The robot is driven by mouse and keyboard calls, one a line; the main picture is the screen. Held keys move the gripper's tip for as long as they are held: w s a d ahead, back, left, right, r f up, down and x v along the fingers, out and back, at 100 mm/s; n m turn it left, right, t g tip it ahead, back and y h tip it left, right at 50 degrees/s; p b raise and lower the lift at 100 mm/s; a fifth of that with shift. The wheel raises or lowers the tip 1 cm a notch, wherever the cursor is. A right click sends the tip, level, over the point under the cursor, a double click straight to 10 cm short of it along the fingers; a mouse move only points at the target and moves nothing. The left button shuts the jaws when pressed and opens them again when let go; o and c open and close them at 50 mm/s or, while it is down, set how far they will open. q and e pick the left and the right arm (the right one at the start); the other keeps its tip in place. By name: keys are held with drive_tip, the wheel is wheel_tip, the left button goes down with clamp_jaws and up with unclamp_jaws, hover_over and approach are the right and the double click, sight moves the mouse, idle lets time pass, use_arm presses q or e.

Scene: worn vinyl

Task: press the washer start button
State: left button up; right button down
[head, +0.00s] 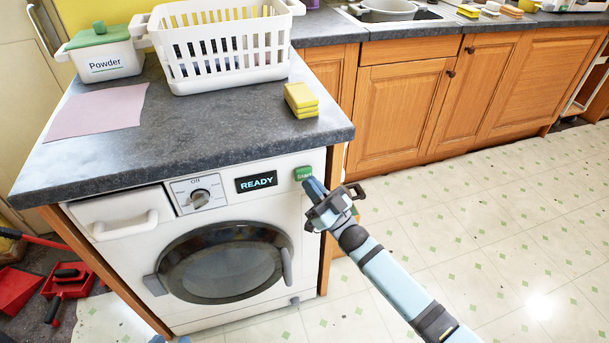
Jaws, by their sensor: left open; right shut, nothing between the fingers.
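The white washer (115,233) stands under the grey worktop with its round door closed. Its display (256,182) reads READY. The green start button (302,173) is at the right end of the panel. My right gripper (314,186) is shut and empty, its fingertips just below and right of the button. They partly overlap the button's lower edge; I cannot tell whether they touch it. Only the tips of my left gripper (171,340) show at the bottom edge, apart and empty, below the washer's front.
On the worktop (205,120) are a powder box (103,62), a pink cloth (98,111), a white laundry basket (225,50) and yellow sponges (301,100). A red dustpan (17,290) lies at lower left. Wooden cabinets (400,112) stand behind; the floor at right is clear.

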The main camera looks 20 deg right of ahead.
drive_tip(key=shift+w, duration=0.25)
drive_tip(key=shift+w, duration=0.35)
idle(0.7)
drive_tip(key=shift+s, duration=0.1)
drive_tip(key=shift+s+p, duration=0.3)
drive_tip(key=shift+s, duration=0.4)
drive_tip(key=s+p, duration=0.2)
drive_tip(key=s, duration=0.3)
drive_tip(key=shift+d, duration=0.1)
idle(0.9)
